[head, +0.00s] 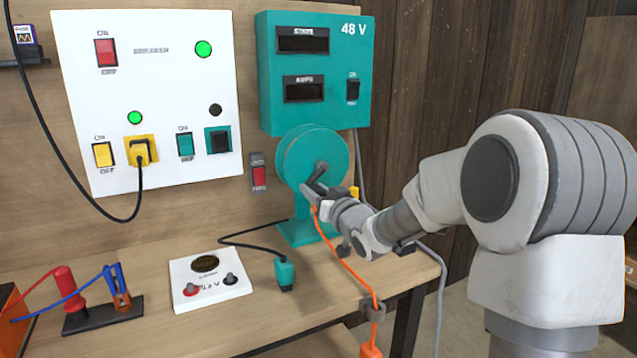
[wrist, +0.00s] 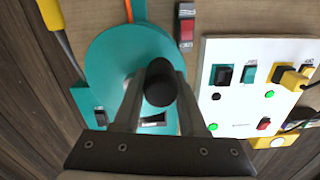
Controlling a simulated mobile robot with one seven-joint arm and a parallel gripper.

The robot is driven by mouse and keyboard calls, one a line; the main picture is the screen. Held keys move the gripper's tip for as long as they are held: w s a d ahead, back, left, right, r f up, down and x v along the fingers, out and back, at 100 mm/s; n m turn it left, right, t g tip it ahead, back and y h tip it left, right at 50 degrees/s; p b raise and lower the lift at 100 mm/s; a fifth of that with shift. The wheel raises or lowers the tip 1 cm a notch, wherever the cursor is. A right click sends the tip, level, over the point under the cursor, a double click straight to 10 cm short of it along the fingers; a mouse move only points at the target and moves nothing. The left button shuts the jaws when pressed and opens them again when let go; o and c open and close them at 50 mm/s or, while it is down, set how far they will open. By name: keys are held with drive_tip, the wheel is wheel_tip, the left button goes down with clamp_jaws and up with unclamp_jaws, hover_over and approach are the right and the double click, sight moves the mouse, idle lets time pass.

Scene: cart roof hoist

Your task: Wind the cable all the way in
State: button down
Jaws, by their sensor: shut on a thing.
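The teal cable reel (head: 291,163) stands on a teal post at the back right of the bench. My gripper (head: 314,188) is in front of the reel's face, shut on its dark crank handle. In the wrist view the round black end of the crank handle (wrist: 160,86) sits between my gripper's two fingers (wrist: 158,100), with the teal reel disc (wrist: 108,75) behind. The orange cable (head: 350,272) runs from below the reel down across the bench, through a grey guide (head: 373,312) at the front edge. An orange piece (head: 370,350) hangs just below it, cut off by the frame.
A teal 48 V box (head: 270,75) is above the reel, and a white breaker panel (head: 80,60) is at left. A small red switch (head: 259,178) is left of the reel. A black lead with a teal plug (head: 285,274) lies beside a white meter block (head: 211,285).

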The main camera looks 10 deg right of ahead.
drive_tip(key=shift+w+d+f+b, duration=0.2)
drive_tip(key=shift+d+f+b, duration=0.15)
drive_tip(key=shift+d, duration=0.3)
drive_tip(key=shift+w+d+f+b, duration=0.2)
drive_tip(key=shift+d+f, duration=0.2)
drive_tip(key=shift+d, duration=0.2)
drive_tip(key=shift+f, duration=0.1)
